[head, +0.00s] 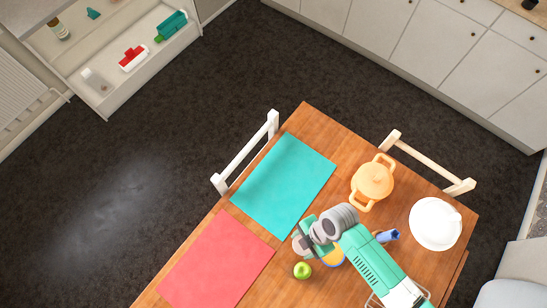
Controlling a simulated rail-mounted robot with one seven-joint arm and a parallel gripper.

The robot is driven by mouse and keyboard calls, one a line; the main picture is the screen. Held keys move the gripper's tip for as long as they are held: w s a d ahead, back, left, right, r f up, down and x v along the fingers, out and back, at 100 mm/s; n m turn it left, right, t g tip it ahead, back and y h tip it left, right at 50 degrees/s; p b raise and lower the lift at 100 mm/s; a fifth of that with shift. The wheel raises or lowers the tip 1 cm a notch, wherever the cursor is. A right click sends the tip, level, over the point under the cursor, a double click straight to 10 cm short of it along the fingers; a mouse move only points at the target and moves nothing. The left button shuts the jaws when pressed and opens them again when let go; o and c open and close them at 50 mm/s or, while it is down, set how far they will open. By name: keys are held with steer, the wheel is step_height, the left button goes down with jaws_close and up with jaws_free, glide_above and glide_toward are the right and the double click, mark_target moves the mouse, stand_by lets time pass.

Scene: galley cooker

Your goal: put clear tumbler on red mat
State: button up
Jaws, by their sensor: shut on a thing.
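The red mat (217,262) lies flat on the wooden table at the front left, with nothing on it. My gripper (303,242) is over the table, just right of the red mat's right corner and below the teal mat. It is shut on a small pale thing, which looks like the clear tumbler (297,246). The gripper and wrist hide most of it, and its tilt and height above the table cannot be told.
A teal mat (284,185) lies behind the red mat. A green apple (302,270) sits close below my gripper. An orange pot (374,181), a blue object (388,236) and a white plate (436,223) stand to the right. White chair backs (245,152) edge the table.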

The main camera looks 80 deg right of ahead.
steer(key=w+a+f, duration=0.2)
steer(key=w, duration=0.5)
steer(key=w+a+f, duration=0.2)
steer(key=w+f, duration=0.1)
steer(key=w, duration=0.4)
steer(key=shift+w+a+p, duration=0.15)
steer(key=shift+w+p, duration=0.2)
steer(key=shift+p, duration=0.1)
steer(key=shift+f, duration=0.2)
steer(key=o, duration=1.3)
steer(key=shift+r, duration=0.1)
steer(key=shift+c, duration=0.2)
